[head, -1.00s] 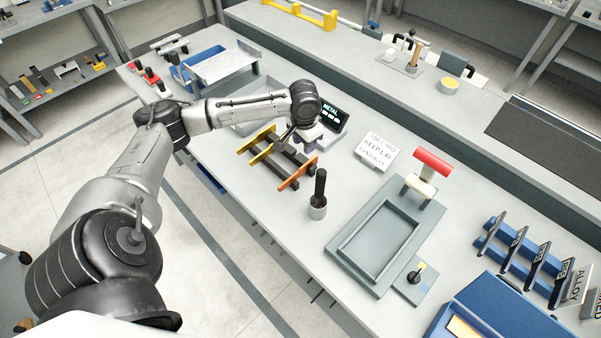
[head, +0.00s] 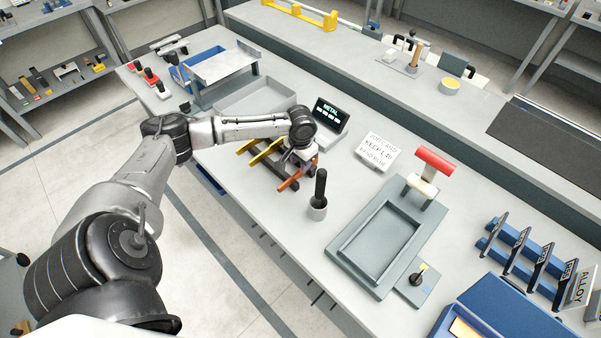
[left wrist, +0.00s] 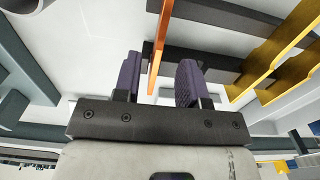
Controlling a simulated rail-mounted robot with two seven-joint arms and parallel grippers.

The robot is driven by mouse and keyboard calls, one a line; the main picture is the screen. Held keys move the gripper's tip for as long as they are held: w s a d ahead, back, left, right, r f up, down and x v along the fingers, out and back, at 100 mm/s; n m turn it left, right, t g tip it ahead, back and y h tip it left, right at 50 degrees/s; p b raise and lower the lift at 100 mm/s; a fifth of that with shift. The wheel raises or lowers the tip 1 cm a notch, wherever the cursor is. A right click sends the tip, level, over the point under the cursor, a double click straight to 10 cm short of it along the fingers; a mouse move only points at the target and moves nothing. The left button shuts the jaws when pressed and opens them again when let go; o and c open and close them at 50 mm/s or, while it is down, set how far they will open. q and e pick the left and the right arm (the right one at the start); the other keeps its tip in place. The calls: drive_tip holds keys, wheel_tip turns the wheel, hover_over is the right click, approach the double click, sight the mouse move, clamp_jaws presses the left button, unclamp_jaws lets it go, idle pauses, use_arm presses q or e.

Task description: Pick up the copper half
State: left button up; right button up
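The copper half (head: 289,183) is an orange-brown bar lying across the dark rack (head: 262,172) at its right end. It also shows in the left wrist view (left wrist: 158,45), where it runs between the fingers. My left gripper (head: 296,170) is over the copper half, and the arm hides part of the bar and the fingertips in the head view. In the left wrist view my left gripper (left wrist: 158,80) is open, with one purple-grey finger on each side of the bar and gaps visible. My right gripper is not in view.
Yellow bars (head: 246,146) lie on the same rack, left of the copper half. A grey cup with a black-handled tool (head: 318,207) stands close on the right. A METAL display (head: 331,114) stands behind. A grey tray (head: 380,240) lies further right.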

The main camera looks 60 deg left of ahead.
sight(298, 175)
use_arm(q)
wheel_tip(298, 175, down, 5)
drive_tip(key=shift+s+d+r+b, duration=0.1)
drive_tip(key=shift+b, duration=0.2)
drive_tip(key=shift+c, duration=0.4)
clamp_jaws()
drive_tip(key=shift+r, duration=0.1)
